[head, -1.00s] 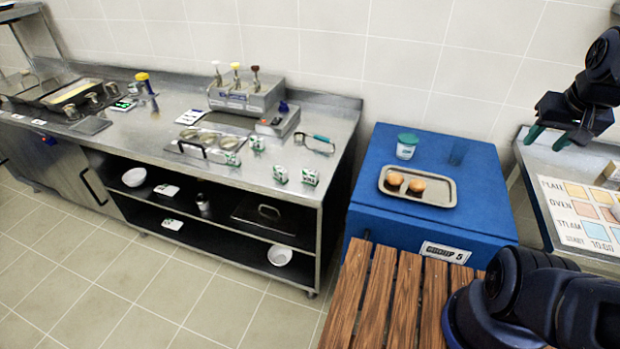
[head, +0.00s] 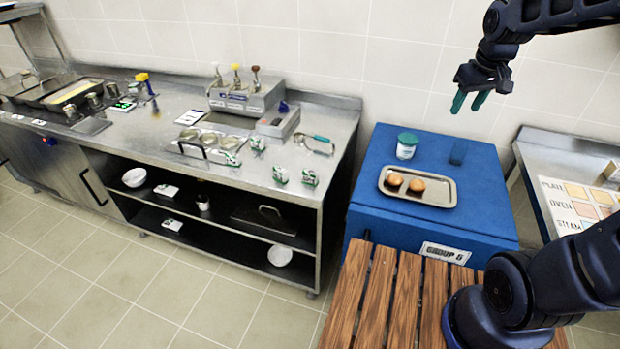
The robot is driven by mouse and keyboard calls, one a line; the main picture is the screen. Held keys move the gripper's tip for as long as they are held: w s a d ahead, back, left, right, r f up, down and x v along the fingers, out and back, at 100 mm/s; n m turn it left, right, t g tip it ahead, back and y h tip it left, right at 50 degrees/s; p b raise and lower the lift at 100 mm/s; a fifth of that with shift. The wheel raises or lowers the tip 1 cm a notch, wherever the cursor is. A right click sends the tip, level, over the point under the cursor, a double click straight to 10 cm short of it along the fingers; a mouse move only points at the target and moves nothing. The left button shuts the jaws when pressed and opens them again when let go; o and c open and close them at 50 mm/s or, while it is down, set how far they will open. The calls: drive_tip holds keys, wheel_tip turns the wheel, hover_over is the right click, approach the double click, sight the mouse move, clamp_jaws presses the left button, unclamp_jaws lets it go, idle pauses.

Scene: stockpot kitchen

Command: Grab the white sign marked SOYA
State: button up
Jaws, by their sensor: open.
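No sign in view can be read as SOYA. Several small green-and-white blocks stand on the steel counter, two near its front right edge: one on the left (head: 280,175) and one on the right (head: 310,178). Another (head: 258,144) is farther back, and one (head: 232,159) lies by the round-lidded unit. Their lettering is too small to read. White cards lie on the shelves below, one on the upper shelf (head: 168,191) and one on the lower (head: 172,225). My gripper (head: 468,101) is open and empty, high above the blue cabinet, right of the counter.
Wooden slats (head: 375,300) lie in front. A pump dispenser (head: 245,97) stands at the counter's back.

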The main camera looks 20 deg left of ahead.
drive_tip(key=w+a+f+n, duration=0.3)
drive_tip(key=a+f, duration=0.1)
drive_tip(key=a, duration=0.8)
drive_tip(key=n+g, duration=0.3)
drive_tip(key=n, duration=0.5)
approach(310, 171)
drive_tip(key=shift+s+a+h, duration=0.25)
drive_tip(key=shift+a+h, duration=0.05)
drive_tip(key=shift+h, duration=0.1)
wheel_tip(310, 171, down, 11)
drive_tip(key=shift+r, duration=0.15)
clamp_jaws()
